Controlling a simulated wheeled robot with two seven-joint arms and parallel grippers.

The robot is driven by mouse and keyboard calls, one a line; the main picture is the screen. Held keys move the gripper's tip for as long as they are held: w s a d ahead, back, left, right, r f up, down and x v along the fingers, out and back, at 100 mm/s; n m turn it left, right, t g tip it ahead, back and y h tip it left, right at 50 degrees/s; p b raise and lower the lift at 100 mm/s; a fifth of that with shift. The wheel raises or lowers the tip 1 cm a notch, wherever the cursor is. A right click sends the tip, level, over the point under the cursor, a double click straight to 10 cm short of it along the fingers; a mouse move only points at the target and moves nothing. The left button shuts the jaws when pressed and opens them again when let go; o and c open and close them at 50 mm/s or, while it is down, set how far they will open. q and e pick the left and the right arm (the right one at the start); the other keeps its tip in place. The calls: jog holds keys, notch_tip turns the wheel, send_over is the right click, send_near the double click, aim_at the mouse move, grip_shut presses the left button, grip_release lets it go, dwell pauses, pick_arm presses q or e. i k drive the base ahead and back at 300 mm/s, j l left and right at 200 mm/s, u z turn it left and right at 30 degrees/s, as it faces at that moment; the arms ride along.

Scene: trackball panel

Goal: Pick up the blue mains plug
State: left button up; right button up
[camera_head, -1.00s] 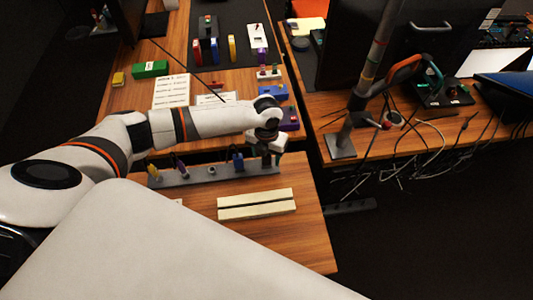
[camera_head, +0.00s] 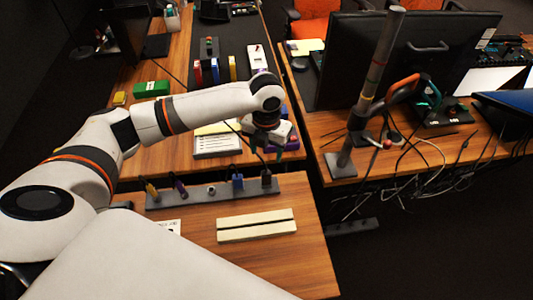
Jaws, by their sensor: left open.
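The blue mains plug (camera_head: 238,182) stands upright in a grey rack (camera_head: 213,197) on the near table, towards the rack's right half. A dark plug (camera_head: 266,178) stands to its right at the rack's end. A purple plug (camera_head: 180,187) and a yellow plug (camera_head: 151,192) stand to its left. My left gripper (camera_head: 267,153) is open and empty, pointing down, above and to the right of the blue plug and apart from it. Its fingers are small and dark here. My right gripper is not in view.
A cream slotted block (camera_head: 257,225) lies in front of the rack. Purple and blue items sit behind my gripper, partly hidden. The near table's right front is clear.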

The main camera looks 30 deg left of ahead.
aim_at(238, 183)
jog(key=k+l, duration=0.5)
jog(key=k, duration=0.2)
jog(key=k+l, duration=0.45)
jog(key=k, duration=0.2)
